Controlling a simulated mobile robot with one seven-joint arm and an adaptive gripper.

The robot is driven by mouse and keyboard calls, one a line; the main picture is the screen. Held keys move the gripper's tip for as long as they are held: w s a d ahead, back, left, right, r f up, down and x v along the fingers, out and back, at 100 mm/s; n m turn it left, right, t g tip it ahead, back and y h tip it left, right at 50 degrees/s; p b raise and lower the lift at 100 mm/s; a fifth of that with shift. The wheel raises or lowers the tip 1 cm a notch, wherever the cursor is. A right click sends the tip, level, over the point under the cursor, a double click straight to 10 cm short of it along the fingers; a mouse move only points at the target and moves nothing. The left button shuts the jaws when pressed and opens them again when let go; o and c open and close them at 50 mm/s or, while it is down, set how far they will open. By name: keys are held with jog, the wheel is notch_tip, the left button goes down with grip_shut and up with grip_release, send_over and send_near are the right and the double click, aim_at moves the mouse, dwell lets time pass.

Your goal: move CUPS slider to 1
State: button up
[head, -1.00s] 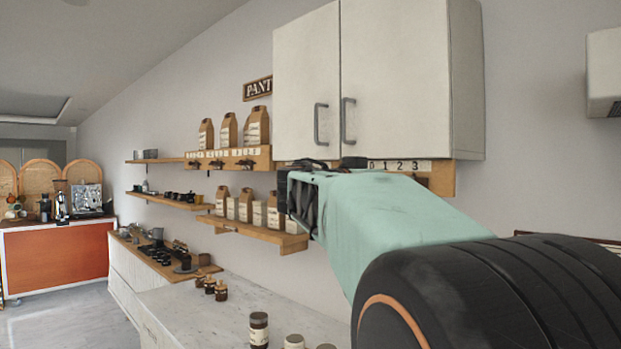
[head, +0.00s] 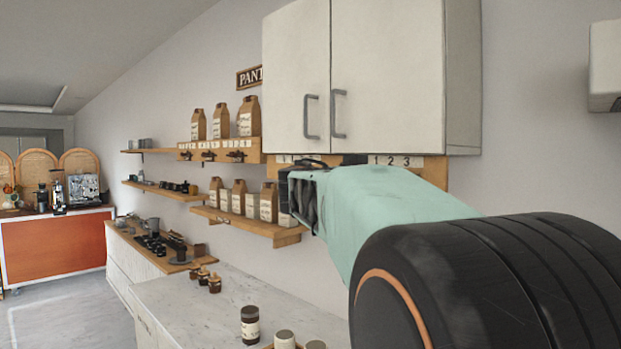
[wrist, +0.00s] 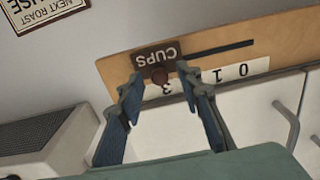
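The CUPS slider is a wooden board (wrist: 115,70) with a dark slot (wrist: 215,51), a dark CUPS label (wrist: 155,56) and a white number strip (wrist: 230,74). It appears upside down in the wrist view. Its round dark brown knob (wrist: 159,75) is at the 3 end. My gripper (wrist: 160,82) is open, with one finger on each side of the knob; I cannot tell whether either touches it. In the head view my gripper (head: 303,180) is under the wall cabinet, and my arm hides much of the board (head: 432,170).
The white wall cabinet (head: 390,75) is directly above the board. Shelves with paper bags (head: 247,118) are to the left. Jars (head: 250,325) stand on the marble counter (head: 190,300) below. A grey ribbed box (wrist: 45,140) is near the board in the wrist view.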

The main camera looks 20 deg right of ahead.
grip_shut()
jog(key=shift+w, duration=0.1)
jog(key=w+a+b, duration=0.2)
jog(key=w+a, duration=0.1)
jog(key=w, duration=0.4)
jog(key=shift+w, duration=0.15)
dwell(0.3)
grip_release()
jog(key=shift+a, duration=0.1)
